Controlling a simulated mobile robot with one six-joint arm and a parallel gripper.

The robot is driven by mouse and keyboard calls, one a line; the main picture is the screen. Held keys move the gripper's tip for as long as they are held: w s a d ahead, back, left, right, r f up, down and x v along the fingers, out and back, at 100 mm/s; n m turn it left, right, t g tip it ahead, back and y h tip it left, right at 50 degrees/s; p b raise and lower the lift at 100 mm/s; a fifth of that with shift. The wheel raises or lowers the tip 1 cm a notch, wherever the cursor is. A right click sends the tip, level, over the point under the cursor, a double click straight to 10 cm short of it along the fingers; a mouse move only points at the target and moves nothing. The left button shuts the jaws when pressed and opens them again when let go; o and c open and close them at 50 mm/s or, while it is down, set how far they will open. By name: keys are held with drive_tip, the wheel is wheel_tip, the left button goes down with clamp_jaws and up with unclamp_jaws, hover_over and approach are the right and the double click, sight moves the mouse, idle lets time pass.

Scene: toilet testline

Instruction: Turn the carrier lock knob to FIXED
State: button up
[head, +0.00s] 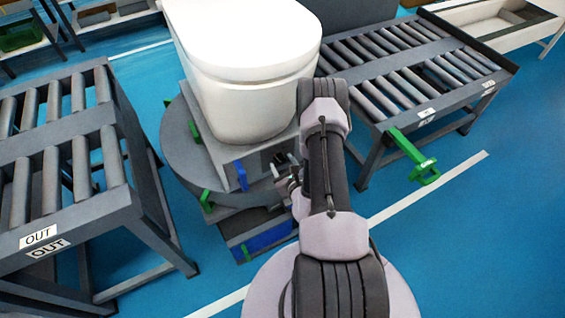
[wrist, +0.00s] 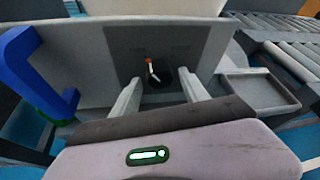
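The carrier lock knob (wrist: 158,76) is a small dark round knob on the grey front panel (wrist: 112,62) of the carrier. A white pointer with an orange tip leans up and slightly left. Faint lettering above it on both sides is too blurred to read. My gripper (wrist: 160,80) is open, with one pale finger on each side of the knob; I cannot tell whether either touches it. In the head view my gripper (head: 288,180) is at the carrier's front right, and the knob is not clearly visible there.
A white toilet (head: 245,80) stands on the carrier, over a round grey turntable (head: 175,150). A blue handle (wrist: 40,75) sticks out left of the knob, and a shallow grey tray (wrist: 258,92) is at right. Roller conveyors stand left (head: 60,150) and right (head: 420,70).

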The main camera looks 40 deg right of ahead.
clamp_jaws()
drive_tip(key=shift+d+r+m+y+p, duration=0.15)
drive_tip(key=shift+m+y+p, duration=0.6)
drive_tip(key=shift+m, duration=0.45)
drive_tip(key=shift+d+m+t+y, duration=0.1)
drive_tip(key=shift+m+t+y, duration=0.3)
drive_tip(key=shift+m+y, duration=0.65)
drive_tip(key=m, duration=0.1)
drive_tip(key=m+y, duration=0.1)
drive_tip(key=m+t+y+b, duration=0.1)
drive_tip(key=m, duration=0.1)
drive_tip(key=shift+f, duration=0.25)
drive_tip(key=shift+m+t+y, duration=0.5)
drive_tip(key=shift+m+t, duration=0.1)
drive_tip(key=shift+m, duration=0.55)
